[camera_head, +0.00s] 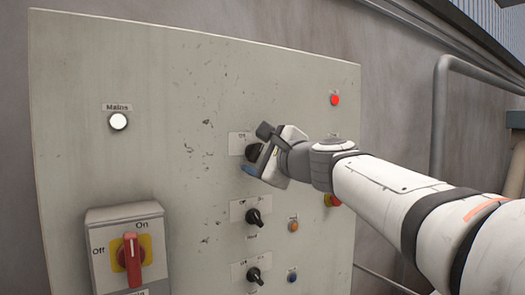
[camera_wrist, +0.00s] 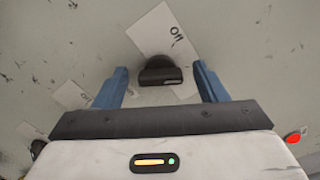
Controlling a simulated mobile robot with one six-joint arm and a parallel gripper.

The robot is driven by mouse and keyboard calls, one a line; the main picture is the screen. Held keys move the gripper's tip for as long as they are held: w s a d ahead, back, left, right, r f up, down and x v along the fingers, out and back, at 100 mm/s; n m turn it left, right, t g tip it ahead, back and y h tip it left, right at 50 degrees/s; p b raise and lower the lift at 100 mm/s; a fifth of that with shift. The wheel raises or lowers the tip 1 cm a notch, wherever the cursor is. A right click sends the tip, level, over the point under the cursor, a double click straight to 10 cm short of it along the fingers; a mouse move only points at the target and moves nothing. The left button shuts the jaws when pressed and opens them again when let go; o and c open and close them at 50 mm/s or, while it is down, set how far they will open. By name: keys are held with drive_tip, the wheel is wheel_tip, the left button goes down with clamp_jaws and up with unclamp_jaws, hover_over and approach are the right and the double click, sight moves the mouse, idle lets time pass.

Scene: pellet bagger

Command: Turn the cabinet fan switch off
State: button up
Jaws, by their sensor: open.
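A column of black rotary knobs runs down the grey cabinet door. My gripper (camera_head: 257,160) is at the top knob (camera_head: 253,152), which it partly hides. In the wrist view, the blue fingers of my gripper (camera_wrist: 160,86) are open, one on each side of a black knob (camera_wrist: 160,73). Gaps show between the knob and both fingers. A tilted white label marked "Off" (camera_wrist: 165,32) lies beside this knob. The middle knob (camera_head: 254,217) and the bottom knob (camera_head: 254,275) are below, clear of my gripper. I cannot read which knob is the cabinet fan switch.
A red rotary handle (camera_head: 132,258) marked On and Off sits on a box at lower left. A white "Mains" lamp (camera_head: 118,121) is above it. A red lamp (camera_head: 335,100), an orange lamp (camera_head: 293,226) and a blue one (camera_head: 292,277) are right of the knobs.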

drive_tip(key=shift+c, duration=0.2)
drive_tip(key=c, duration=0.9)
drive_tip(key=shift+c, duration=0.2)
